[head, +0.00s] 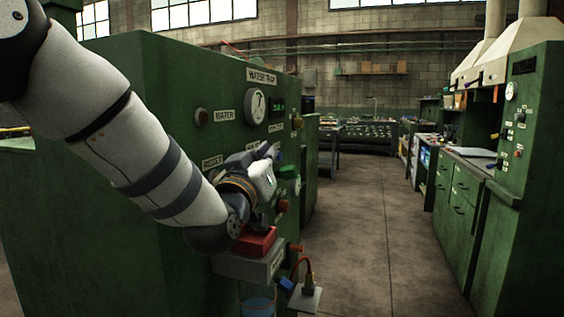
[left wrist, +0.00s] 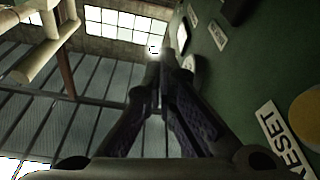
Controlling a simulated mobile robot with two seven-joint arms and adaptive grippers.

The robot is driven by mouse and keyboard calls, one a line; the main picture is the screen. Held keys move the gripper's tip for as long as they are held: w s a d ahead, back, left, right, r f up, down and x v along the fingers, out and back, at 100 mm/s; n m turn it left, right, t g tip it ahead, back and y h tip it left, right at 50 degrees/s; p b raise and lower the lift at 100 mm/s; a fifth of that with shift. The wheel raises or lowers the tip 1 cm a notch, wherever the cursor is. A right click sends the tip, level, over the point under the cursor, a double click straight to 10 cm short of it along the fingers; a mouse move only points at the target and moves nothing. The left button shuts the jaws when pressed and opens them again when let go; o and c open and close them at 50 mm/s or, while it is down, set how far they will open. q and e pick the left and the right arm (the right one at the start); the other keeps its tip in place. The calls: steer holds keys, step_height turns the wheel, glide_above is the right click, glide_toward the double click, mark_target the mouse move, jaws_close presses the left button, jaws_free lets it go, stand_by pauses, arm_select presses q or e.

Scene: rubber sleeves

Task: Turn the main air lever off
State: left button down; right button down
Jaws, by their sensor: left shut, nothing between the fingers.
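The green machine panel (head: 185,75) carries a gauge, labels and knobs under a "WATER TRAP" sign. My left gripper (head: 267,160) is at the panel's lower right part, close to its face. In the left wrist view its dark fingers (left wrist: 163,65) are closed together and hold nothing. The panel's green face fills the right of that view, with a "RESET" label (left wrist: 283,142). I cannot make out which part is the main air lever; my gripper and wrist cover part of the panel. My right gripper is not in view.
A red block (head: 255,243) sits on a grey box (head: 250,266) below my wrist. A red knob (head: 282,206) and a green knob (head: 289,172) stick out nearby. Open floor (head: 370,230) lies to the right, before green cabinets (head: 457,200).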

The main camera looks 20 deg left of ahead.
arm_select(q)
steer(key=w+f, duration=0.2)
steer(key=w, duration=0.5)
steer(key=shift+d+f, duration=0.15)
steer(key=shift+d, duration=0.25)
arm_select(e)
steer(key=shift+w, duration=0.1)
